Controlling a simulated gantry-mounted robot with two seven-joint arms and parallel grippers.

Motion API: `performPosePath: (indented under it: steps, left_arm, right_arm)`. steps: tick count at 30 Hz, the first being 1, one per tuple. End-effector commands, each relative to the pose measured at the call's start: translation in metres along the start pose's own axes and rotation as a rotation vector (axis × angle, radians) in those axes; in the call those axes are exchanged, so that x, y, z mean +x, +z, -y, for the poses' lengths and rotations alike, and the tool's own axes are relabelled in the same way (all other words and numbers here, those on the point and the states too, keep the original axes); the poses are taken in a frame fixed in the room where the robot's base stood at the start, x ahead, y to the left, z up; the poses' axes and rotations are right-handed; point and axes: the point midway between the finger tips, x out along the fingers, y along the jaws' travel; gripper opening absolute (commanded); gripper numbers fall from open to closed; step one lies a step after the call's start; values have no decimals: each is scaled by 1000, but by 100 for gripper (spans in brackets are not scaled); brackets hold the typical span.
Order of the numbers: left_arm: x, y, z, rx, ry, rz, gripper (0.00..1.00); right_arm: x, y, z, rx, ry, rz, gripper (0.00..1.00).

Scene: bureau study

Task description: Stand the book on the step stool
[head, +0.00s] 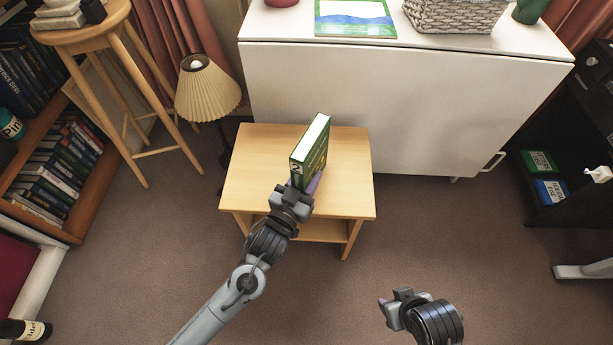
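The green book (313,152) is upright over the wooden step stool (251,165), its pale page edge facing up and its spine toward me. The hidden lower edge leaves unclear whether it touches the stool top. My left gripper (303,184) is at the near, lower end of the book, with a purple-tipped finger on either side, and looks shut on it. My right gripper (385,303) is over the carpet at the lower right, away from the stool and holding nothing I can see. Its finger opening is not clear.
A white cabinet (340,95) stands behind the stool, with a basket (455,14) and a flat picture book (355,18) on top. A pleated lamp (207,92) and a tall wooden stool (95,38) are at left. Carpet (330,290) is clear in front.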

Motion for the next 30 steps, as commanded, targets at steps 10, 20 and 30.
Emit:
performPosePath:
  steps: [10, 20, 30]
  left_arm:
    - [0, 3, 0, 0, 0, 1, 64]
    - [-2, -1, 0, 0, 0, 2, 64]
    - [-54, -3, 0, -1, 0, 5, 64]
  right_arm:
    - [0, 0, 0, 0, 0, 0, 43]
    - [-1, 0, -2, -8, 6, 1, 43]
    - [-26, -8, -3, -9, 7, 1, 43]
